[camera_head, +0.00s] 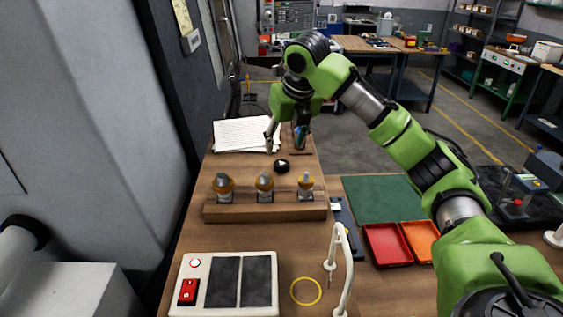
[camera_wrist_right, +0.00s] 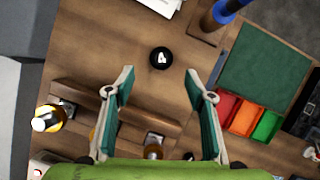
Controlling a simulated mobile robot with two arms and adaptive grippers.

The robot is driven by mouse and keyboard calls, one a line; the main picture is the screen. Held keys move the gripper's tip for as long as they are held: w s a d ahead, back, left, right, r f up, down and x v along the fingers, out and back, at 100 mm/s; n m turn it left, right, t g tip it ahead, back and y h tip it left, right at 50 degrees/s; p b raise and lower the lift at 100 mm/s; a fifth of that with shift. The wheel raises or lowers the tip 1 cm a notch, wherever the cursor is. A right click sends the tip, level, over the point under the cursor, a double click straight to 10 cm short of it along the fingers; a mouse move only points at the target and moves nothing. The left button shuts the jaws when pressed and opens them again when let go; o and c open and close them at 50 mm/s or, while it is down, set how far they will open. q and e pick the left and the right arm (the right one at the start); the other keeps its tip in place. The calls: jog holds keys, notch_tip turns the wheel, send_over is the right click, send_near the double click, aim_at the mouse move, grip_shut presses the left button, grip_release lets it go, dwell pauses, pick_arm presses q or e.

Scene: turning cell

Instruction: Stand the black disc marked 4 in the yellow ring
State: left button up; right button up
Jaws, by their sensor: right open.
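The black disc marked 4 (camera_head: 282,166) stands on the wooden bench behind the tool rack. It also shows in the right wrist view (camera_wrist_right: 161,58), with a pale 4 on its top. My right gripper (camera_head: 286,146) is open and above the bench, close to the disc. In the right wrist view its two fingers (camera_wrist_right: 160,82) are spread, with the disc just beyond the tips and between their lines; nothing is held. The yellow ring (camera_head: 306,291) lies flat and empty at the bench's near side. My left gripper is not in view.
A wooden rack (camera_head: 265,208) with several tool holders stands between disc and ring. A white lamp-like arm (camera_head: 343,265) rises right beside the ring; a control box (camera_head: 224,284) is left of it. Red (camera_head: 388,245) and orange (camera_head: 420,241) trays lie right. Papers (camera_head: 246,135) lie behind.

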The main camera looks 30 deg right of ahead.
aim_at(282, 163)
jog(key=x, duration=0.2)
jog(key=shift+w+d+f, duration=0.2)
jog(key=shift+w, duration=0.05)
jog(key=shift+w+f, duration=0.1)
jog(key=shift+f, duration=0.15)
jog(key=shift+f+p, duration=0.65)
jog(key=shift+p, duration=0.3)
jog(key=p+x, duration=0.1)
jog(key=x, duration=0.2)
jog(key=shift+f, duration=0.15)
jog(key=shift+d+f, duration=0.1)
jog(key=shift+f, duration=0.2)
jog(key=shift+r, duration=0.1)
jog(key=c, duration=1.4)
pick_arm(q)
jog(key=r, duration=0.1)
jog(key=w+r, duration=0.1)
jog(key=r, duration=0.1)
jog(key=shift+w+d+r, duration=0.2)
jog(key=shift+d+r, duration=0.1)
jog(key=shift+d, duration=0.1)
pick_arm(e)
grip_shut()
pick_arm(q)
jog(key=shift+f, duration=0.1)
pick_arm(e)
jog(key=shift+r, duration=0.1)
